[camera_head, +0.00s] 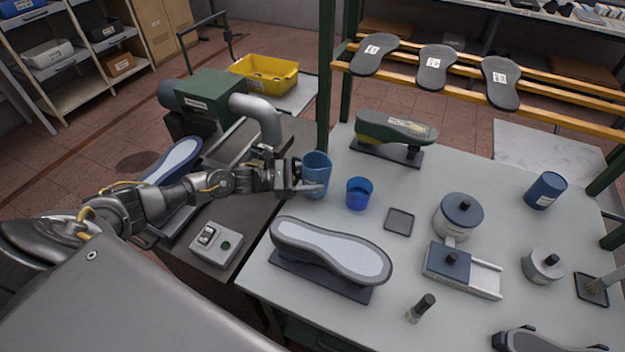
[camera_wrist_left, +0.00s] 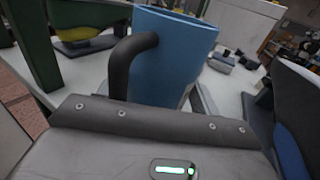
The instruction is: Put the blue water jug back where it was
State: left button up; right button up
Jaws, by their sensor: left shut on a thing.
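The blue water jug (camera_head: 316,172) stands upright at the left edge of the light table, beside a green post. My left gripper (camera_head: 305,188) comes in from the left and is shut on the jug. In the left wrist view the jug (camera_wrist_left: 172,50) fills the upper middle, with its dark handle (camera_wrist_left: 122,65) towards the gripper. Whether the jug's base touches the table cannot be told. A blue cup (camera_head: 359,193) stands just right of the jug. My right gripper is not in view.
A dark square coaster (camera_head: 399,222) lies right of the cup. Lidded metal pots (camera_head: 458,217) stand to the right. The green post (camera_head: 326,75) rises close behind the jug.

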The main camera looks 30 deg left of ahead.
pick_arm(q)
notch_tip(320, 180, down, 2)
dwell(0.4)
jog(key=shift+f, duration=0.15)
jog(key=o, duration=0.8)
jog(key=shift+o, duration=0.2)
